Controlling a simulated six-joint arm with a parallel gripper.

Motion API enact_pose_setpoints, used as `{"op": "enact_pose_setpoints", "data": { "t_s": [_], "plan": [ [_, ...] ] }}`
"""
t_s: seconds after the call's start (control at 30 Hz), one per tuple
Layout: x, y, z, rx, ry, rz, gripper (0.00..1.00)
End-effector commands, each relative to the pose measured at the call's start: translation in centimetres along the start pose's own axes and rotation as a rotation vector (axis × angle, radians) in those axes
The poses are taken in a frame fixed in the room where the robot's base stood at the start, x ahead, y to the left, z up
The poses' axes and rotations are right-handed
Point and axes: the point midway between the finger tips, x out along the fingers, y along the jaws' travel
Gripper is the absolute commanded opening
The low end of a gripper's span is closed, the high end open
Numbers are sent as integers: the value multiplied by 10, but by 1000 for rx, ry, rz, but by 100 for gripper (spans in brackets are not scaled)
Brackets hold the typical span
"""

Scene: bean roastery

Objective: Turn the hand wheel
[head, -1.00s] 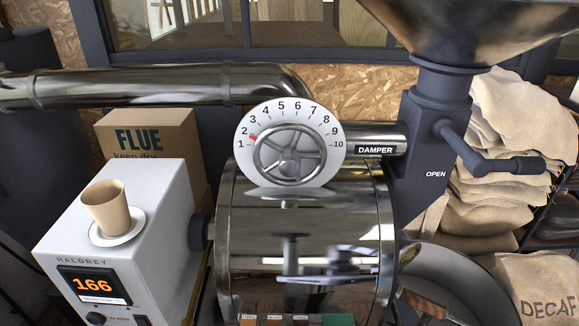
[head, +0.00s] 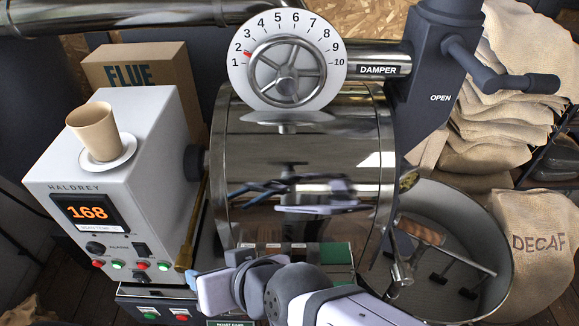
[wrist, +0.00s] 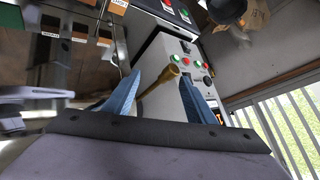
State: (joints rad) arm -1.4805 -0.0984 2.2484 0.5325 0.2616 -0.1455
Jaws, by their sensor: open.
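The hand wheel (head: 288,72) is a silver spoked wheel on a white dial (head: 237,83) numbered 1 to 10, above the steel drum and beside the DAMPER label. A red mark on it points between 1 and 2, close to 2. My gripper (wrist: 157,88) shows in the wrist view as two blue fingers, spread apart, with nothing held. A brass rod (wrist: 160,82) appears between the fingers; I cannot tell how near it is. In the head view my arm crosses the bottom, well below the wheel, and the fingertips are not clear. The wheel is not in the wrist view.
A white control box (head: 115,150) carries a tan cup (head: 94,131) on a saucer. A FLUE carton (head: 135,70) stands behind it. The shiny drum (head: 300,165) fills the middle. A cooling pan (head: 507,225), dark lever (head: 520,85) and sacks (head: 525,120) are at right.

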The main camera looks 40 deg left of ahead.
Motion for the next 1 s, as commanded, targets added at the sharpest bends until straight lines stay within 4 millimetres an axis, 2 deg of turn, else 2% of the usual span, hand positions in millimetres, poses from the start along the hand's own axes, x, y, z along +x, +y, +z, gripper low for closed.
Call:
{"op": "enact_pose_setpoints", "data": {
  "t_s": [0.03,0.07,0.2,0.3,0.4,0.5,0.6,0.7,1.0],
  "plan": [
    [-2,-9,-24,7,78,-16,50],
    [-5,-12,-40,16,129,-20,50],
    [-27,-10,-116,58,381,2,50],
    [-55,4,-167,87,572,64,50],
    [-88,28,-206,108,741,174,50],
    [-117,56,-224,109,855,309,50],
    [-139,79,-230,80,916,440,50],
    [-156,91,-235,17,952,544,50],
    [-160,93,-237,-58,940,597,50]
  ]
}}
